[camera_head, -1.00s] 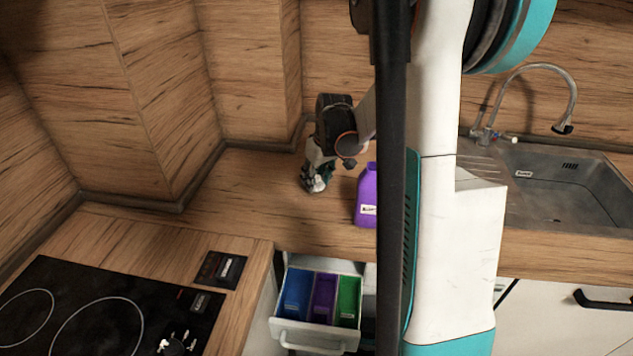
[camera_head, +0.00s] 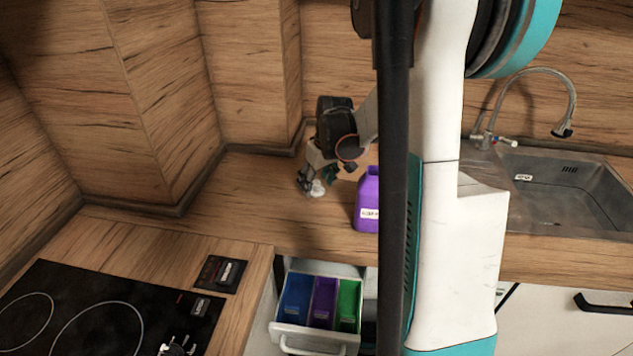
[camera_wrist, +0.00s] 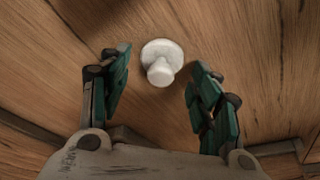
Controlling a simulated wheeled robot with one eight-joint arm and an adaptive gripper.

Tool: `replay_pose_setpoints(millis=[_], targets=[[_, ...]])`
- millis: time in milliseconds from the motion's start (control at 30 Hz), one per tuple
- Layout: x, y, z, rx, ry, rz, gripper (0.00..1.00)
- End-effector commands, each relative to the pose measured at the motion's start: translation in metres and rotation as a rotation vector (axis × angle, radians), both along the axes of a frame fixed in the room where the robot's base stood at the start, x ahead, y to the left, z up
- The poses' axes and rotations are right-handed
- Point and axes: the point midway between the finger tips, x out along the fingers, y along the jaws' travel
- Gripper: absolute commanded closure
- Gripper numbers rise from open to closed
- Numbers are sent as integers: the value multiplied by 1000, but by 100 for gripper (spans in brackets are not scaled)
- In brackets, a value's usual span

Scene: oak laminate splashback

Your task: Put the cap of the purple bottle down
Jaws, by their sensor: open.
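The white cap (camera_head: 318,188) sits on the wooden worktop, left of the purple bottle. In the wrist view the cap (camera_wrist: 161,62) has a round flange and a knob, and lies just beyond and between my fingertips. My gripper (camera_head: 318,178) is open around the cap's near side, with a visible gap on both sides; its green finger pads (camera_wrist: 160,85) are apart and hold nothing. The purple bottle (camera_head: 367,200) stands upright with a white label; its right edge is hidden behind a black part of my body.
An open drawer (camera_head: 312,337) below the worktop has blue, purple and green compartments. The hob (camera_head: 100,310) is at the lower left, the sink (camera_head: 575,190) at the right. The wooden wall (camera_head: 250,70) rises close behind my gripper. Worktop left of the cap is clear.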

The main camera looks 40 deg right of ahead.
Motion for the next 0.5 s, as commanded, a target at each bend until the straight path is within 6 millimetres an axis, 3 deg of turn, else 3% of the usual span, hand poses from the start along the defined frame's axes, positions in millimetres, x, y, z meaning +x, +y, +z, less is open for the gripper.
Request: replay_pose_setpoints(millis=[300, 500], targets=[[-18, 1, 66, 1, 0, -2, 43], [-26, 1, 95, 0, 0, -1, 43]])
